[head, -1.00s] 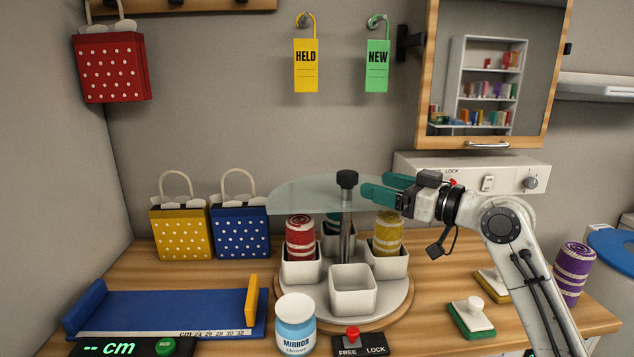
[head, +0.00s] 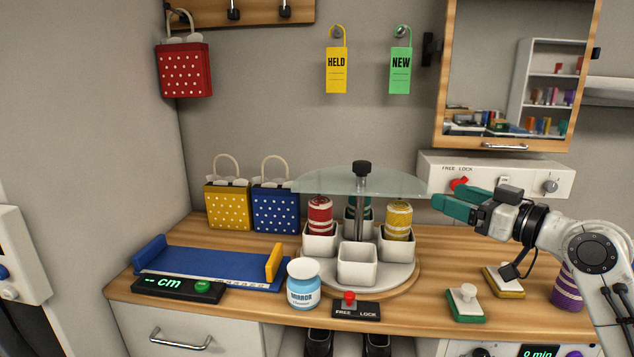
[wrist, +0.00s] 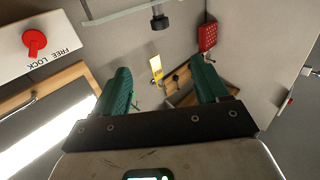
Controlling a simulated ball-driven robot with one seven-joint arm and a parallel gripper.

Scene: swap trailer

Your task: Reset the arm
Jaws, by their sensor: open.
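My gripper (head: 452,204) is at the right in the head view, raised above the counter and pointing left. Its green fingers are apart with nothing between them. In the wrist view my gripper (wrist: 165,88) shows both green fingers spread, with clear space between them. The carousel (head: 408,275) stands left of it, with a glass shade above and white cups holding a red roll (head: 319,216), a yellow roll (head: 398,220) and a partly hidden green one. The front cup (head: 357,264) looks empty.
The wall box with a red FREE/LOCK knob (head: 459,184) is close behind my gripper. A mirror cabinet (head: 512,75) hangs above. A mirror cleaner jar (head: 303,285), a blue measuring tray (head: 205,263) and stamps (head: 466,304) stand on the counter. A purple roll (head: 567,289) is partly behind my arm.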

